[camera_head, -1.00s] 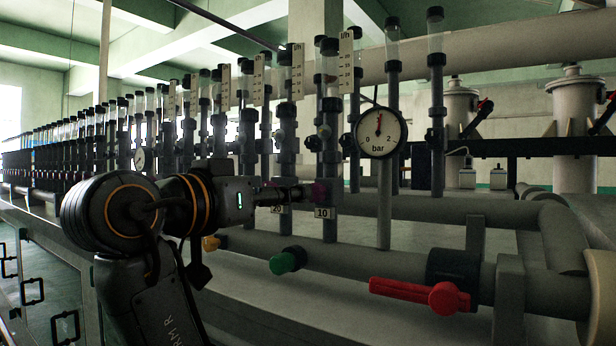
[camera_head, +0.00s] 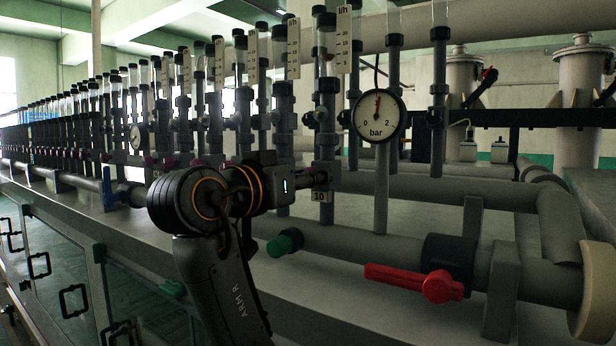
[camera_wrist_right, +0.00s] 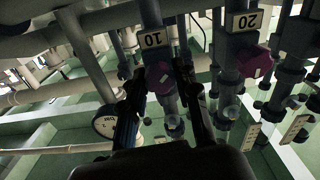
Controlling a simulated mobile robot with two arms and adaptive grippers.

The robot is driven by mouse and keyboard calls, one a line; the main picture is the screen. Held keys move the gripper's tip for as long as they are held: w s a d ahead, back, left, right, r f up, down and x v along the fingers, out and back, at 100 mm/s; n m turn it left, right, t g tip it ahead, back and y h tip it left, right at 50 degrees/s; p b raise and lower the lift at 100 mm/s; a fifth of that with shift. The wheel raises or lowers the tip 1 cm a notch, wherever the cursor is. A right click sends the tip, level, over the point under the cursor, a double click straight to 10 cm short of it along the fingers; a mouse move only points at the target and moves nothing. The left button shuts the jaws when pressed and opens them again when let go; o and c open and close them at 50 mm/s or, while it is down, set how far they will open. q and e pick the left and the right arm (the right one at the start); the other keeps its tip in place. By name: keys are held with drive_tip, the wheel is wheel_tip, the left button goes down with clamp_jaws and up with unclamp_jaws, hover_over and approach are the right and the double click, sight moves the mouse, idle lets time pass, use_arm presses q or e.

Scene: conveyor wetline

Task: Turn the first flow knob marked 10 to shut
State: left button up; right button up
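The knob marked 10 is purple and shows in the right wrist view (camera_wrist_right: 159,77), just below the white tag 10 (camera_wrist_right: 153,39). The same tag (camera_head: 321,196) hangs on the pipe under a flow tube in the head view, where I cannot make out the knob itself. My right gripper (camera_head: 322,178) reaches the front of that tube from the left. In the wrist view its two dark fingers (camera_wrist_right: 160,72) stand apart, one on each side of the knob. I cannot tell whether they touch it. My left gripper is not in view.
A second purple knob (camera_wrist_right: 256,64) under the tag 20 (camera_wrist_right: 245,21) is close beside the right finger in the wrist view. The pressure gauge (camera_head: 378,121) stands right of the gripper. A green knob (camera_head: 285,243) and a red lever (camera_head: 415,281) sit on the lower pipe.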

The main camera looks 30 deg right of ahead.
clamp_jaws()
drive_tip(key=shift+f+m+b, duration=0.15)
drive_tip(key=shift+m+b, duration=2.35)
drive_tip(key=shift+m, duration=4.2)
drive_tip(key=shift+f+m+b, duration=0.15)
drive_tip(key=shift+m+b, duration=2.35)
drive_tip(key=shift+m, duration=4.2)
drive_tip(key=o, duration=0.9)
unclamp_jaws()
drive_tip(key=shift+o, duration=0.2)
drive_tip(key=shift+s+a+r, duration=0.1)
